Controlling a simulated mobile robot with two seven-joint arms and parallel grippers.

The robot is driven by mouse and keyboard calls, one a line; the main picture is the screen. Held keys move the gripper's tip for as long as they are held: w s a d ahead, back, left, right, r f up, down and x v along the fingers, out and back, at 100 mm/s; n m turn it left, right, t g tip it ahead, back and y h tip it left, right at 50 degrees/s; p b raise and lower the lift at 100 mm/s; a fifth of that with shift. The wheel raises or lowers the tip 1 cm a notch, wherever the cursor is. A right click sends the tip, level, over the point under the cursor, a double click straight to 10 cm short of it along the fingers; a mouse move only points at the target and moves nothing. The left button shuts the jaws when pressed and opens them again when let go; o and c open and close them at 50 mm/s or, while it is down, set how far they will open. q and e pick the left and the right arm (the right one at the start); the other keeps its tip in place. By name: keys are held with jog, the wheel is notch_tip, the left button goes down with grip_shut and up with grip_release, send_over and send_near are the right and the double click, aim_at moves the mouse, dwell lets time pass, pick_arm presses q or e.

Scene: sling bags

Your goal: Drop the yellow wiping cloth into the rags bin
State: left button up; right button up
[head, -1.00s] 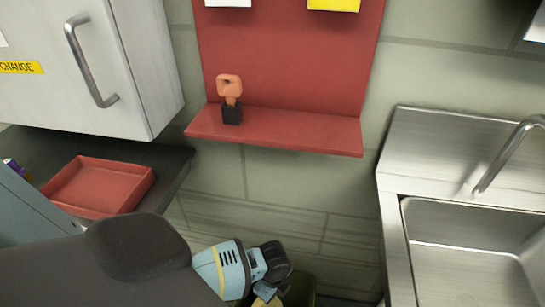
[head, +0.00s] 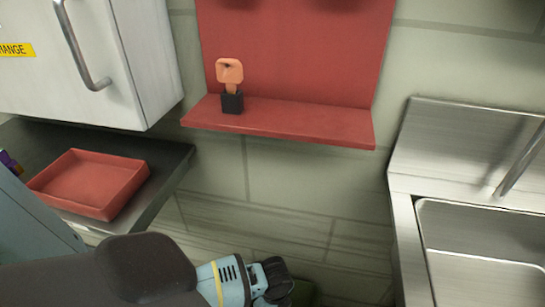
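My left arm comes in from the lower left, and its blue and dark gripper (head: 275,282) is at the bottom edge, low in the gap between the counter and the sink. Its fingertips are cut off or hidden, so I cannot tell whether it is open or shut. A dark green thing (head: 304,292), possibly the rags bin, shows just right of the gripper, mostly hidden and cut off by the frame. The yellow wiping cloth is not visible now. My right gripper is not in view.
A red tray (head: 90,184) sits on the dark counter (head: 160,180) at left, below a white cabinet (head: 120,60). A red wall shelf (head: 300,123) holds an orange key-shaped item (head: 230,76) in a black base. A steel sink (head: 480,240) stands at right.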

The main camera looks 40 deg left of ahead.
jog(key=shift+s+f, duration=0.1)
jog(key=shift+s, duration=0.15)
pick_arm(q)
jog(key=o, duration=0.4)
jog(key=shift+c, duration=0.2)
jog(key=o, duration=1)
jog(key=shift+c, duration=0.2)
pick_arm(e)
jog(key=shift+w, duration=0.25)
pick_arm(q)
notch_tip(320, 180, up, 6)
jog(key=p, duration=0.5)
jog(key=shift+f+p, duration=0.25)
jog(key=shift+p, duration=0.15)
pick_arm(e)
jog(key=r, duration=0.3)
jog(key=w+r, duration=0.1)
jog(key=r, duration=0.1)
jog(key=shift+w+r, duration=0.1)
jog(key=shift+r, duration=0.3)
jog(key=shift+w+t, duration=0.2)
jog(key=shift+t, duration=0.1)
